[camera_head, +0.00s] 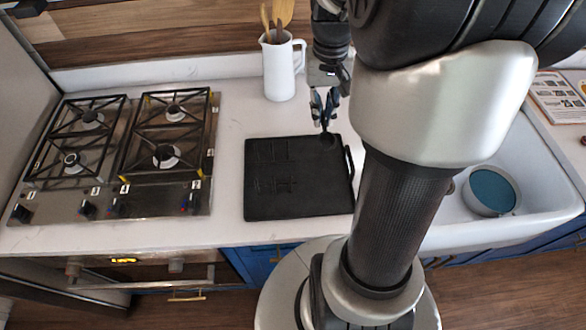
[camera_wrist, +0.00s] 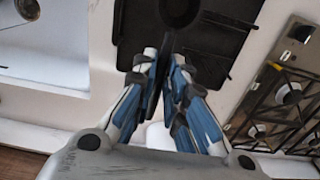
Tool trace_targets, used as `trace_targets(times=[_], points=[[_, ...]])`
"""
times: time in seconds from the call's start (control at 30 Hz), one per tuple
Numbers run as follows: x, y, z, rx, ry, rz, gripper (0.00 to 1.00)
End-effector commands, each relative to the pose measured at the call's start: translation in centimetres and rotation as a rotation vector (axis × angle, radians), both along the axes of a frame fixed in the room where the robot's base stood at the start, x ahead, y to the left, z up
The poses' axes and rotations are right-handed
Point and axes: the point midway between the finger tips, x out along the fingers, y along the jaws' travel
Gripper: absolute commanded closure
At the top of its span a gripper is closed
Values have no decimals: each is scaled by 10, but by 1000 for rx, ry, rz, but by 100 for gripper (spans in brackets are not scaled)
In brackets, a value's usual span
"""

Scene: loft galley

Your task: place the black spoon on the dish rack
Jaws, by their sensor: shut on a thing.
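The black spoon (camera_wrist: 179,11) is in my gripper (camera_wrist: 165,72). My gripper's blue and grey fingers are shut on its handle, and its round bowl points away from the wrist. In the head view, my gripper (camera_head: 324,108) hangs over the far right part of a flat black board with a raised rim (camera_head: 298,205), and the spoon's dark bowl (camera_head: 327,139) shows below the fingers. This board lies on the white counter and is the only thing here that could be the dish rack. Whether the spoon touches it I cannot tell.
A white pitcher (camera_head: 281,72) with wooden utensils stands behind the board, left of my gripper. A gas hob (camera_head: 125,190) is at the left. A white sink with a blue-lined pot (camera_head: 492,190) is at the right. Counter between hob and board is clear.

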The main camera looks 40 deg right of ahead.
Motion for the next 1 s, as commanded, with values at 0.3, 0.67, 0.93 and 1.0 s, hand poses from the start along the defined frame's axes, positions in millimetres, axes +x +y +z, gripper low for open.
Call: trace_targets(times=[0.3, 0.67, 0.93, 1.0], points=[[-1, 0, -77, 3, 5, 9, 100], [-1, 0, -151, 1, 2, 7, 100], [-1, 0, -173, 2, 3, 7, 100], [-1, 0, -185, 2, 3, 7, 100]])
